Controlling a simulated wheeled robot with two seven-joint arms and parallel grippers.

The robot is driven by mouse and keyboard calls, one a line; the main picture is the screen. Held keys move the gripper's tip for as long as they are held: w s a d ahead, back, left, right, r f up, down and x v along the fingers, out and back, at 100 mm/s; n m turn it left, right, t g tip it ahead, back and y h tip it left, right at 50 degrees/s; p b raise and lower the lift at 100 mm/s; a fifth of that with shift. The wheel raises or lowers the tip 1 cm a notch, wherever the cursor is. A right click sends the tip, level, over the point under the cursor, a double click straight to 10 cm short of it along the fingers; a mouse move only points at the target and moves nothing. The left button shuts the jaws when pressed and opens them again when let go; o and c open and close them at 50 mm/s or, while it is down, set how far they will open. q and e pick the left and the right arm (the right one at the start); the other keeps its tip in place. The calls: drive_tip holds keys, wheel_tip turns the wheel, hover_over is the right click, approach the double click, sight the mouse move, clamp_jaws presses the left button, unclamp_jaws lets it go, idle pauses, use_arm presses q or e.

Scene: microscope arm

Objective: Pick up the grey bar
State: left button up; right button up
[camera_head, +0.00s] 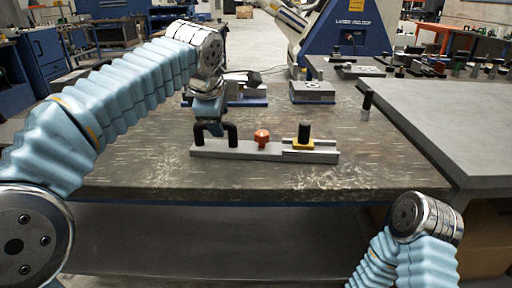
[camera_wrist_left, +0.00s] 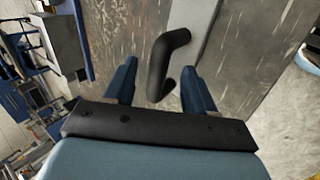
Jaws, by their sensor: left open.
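The grey bar (camera_head: 236,153) lies flat on the worn table near its front edge. A black handle (camera_head: 232,134) stands on its left end, an orange-red knob (camera_head: 262,137) near its middle, and a black cylinder on a yellow block (camera_head: 303,142) toward its right. My left gripper (camera_head: 208,108) is just above and behind the handle, pointing down. In the left wrist view, the open fingers (camera_wrist_left: 158,78) are either side of the black handle (camera_wrist_left: 166,62), with the grey bar (camera_wrist_left: 196,18) beyond. I cannot tell whether they touch it. My right arm shows at the lower right; its gripper is not visible.
A grey box-like fixture (camera_head: 312,92) and a blue-and-white machine (camera_head: 340,30) stand at the back. A small dark cylinder (camera_head: 366,104) stands on the table's right side. A second grey table (camera_head: 450,120) adjoins on the right. The tabletop right of the bar is clear.

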use_arm(q)
drive_tip(key=shift+x, duration=0.95)
drive_tip(key=shift+c, duration=0.5)
clamp_jaws()
drive_tip(key=shift+r, duration=0.1)
